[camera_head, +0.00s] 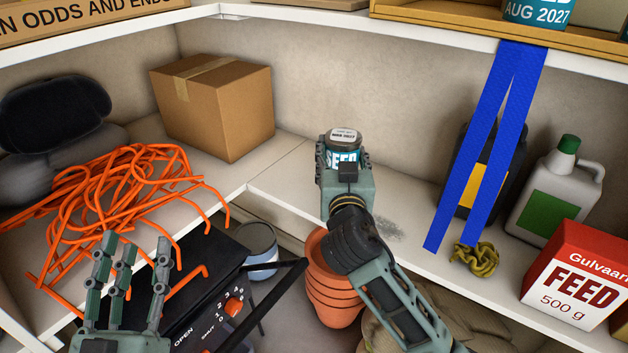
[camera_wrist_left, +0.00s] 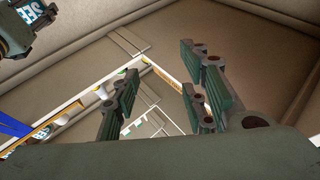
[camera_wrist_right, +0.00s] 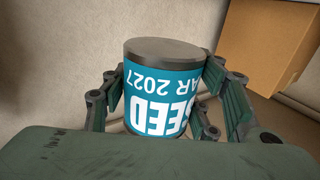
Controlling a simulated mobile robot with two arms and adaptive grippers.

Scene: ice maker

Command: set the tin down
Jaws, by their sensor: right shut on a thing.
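The tin (camera_head: 343,150) has a blue SEED label and a dark lid with a white sticker on top. My right gripper (camera_head: 343,165) is shut around it, over the back shelf near the corner. In the right wrist view the tin (camera_wrist_right: 165,85) sits between the fingers, with its label reading upside down. I cannot tell whether its base touches the shelf, as the gripper hides it. My left gripper (camera_head: 130,265) is open and empty at the lower left, in front of the orange cord. Its spread fingers also show in the left wrist view (camera_wrist_left: 160,90).
A cardboard box (camera_head: 212,105) stands left of the tin. Blue strap (camera_head: 487,140) hangs over the shelf at right, by a white jug (camera_head: 556,195) and a red FEED box (camera_head: 575,278). Orange cord (camera_head: 120,200) covers the left shelf. Terracotta pots (camera_head: 330,290) stand below.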

